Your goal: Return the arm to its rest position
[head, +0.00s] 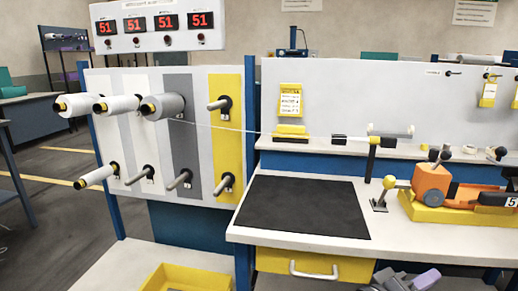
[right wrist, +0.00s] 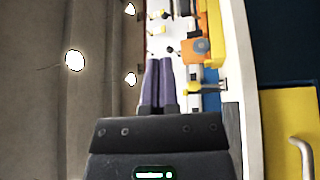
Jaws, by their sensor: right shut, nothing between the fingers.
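My right gripper (head: 424,279) shows at the bottom edge of the head view, in front of the workbench and to the right of the yellow drawer. Only its top part and purple fingers show there. In the right wrist view its two long purple fingers (right wrist: 158,70) lie side by side, shut, with nothing between them. They appear clear of the bench. My left gripper and left arm are not in view.
The white workbench (head: 270,233) carries a black mat (head: 305,205) and an orange device on a yellow base (head: 445,210). A spool rack (head: 175,100) stands left, with a thread running right. A yellow drawer (head: 275,262) and yellow bin (head: 180,280) sit low.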

